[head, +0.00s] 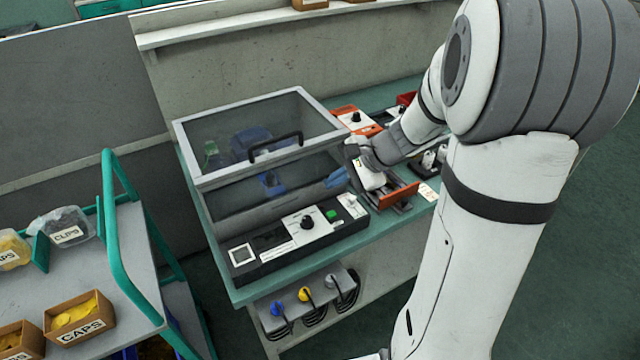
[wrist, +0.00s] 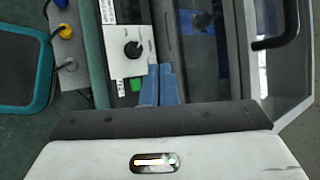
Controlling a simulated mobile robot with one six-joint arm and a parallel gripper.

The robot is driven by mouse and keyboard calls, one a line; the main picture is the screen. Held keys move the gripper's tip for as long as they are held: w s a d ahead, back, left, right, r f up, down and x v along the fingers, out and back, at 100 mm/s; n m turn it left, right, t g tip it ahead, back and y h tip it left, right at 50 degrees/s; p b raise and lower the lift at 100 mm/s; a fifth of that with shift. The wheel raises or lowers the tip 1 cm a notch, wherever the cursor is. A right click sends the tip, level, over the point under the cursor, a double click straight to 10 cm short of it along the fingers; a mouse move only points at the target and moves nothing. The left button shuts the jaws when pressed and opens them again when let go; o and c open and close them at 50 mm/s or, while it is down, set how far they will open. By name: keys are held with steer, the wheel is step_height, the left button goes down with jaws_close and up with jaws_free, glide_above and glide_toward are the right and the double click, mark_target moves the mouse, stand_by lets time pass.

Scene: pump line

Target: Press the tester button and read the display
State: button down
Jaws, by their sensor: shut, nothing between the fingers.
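The tester is a grey-framed box with a clear lid (head: 262,128), which is down, and a black front panel. A green button (head: 331,214) sits on the panel, right of a black knob (head: 307,222) on a white plate. A white-framed square (head: 242,255) is at the panel's left end; I cannot make out any reading. My gripper (head: 337,178) is shut and empty, its blue fingers above the panel's right part. In the wrist view the fingers (wrist: 160,70) are just right of the green button (wrist: 136,85), with the knob (wrist: 133,50) beyond; contact does not show.
Blue, yellow and grey plugs (head: 304,294) with cables sit on a strip below the bench edge. Orange-fronted devices (head: 398,195) stand right of the tester. A green-railed cart (head: 110,270) with a CAPS box (head: 80,316) is at left. The lid handle (head: 276,146) sticks out.

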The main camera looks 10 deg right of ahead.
mark_target(336, 214)
steer(key=shift+w+d+f+m+t, duration=0.3)
steer(key=shift+w+m, duration=0.15)
steer(key=shift+w, duration=0.1)
steer(key=shift+w+d+f+m+t, duration=0.2)
steer(key=shift+w+d+f+m, duration=0.1)
steer(key=shift+w+m, duration=0.2)
steer(key=shift+y, duration=0.3)
step_height(336, 214, down, 9)
steer(key=b, duration=0.7)
steer(key=shift+r, duration=0.15)
stand_by(0.9)
steer(key=shift+f+b, duration=0.4)
steer(key=shift+b, duration=0.2)
steer(key=shift+f+b, duration=0.45)
stand_by(0.4)
steer(key=shift+r, duration=0.1)
steer(key=shift+r+p, duration=0.65)
steer(key=shift+r, duration=0.15)
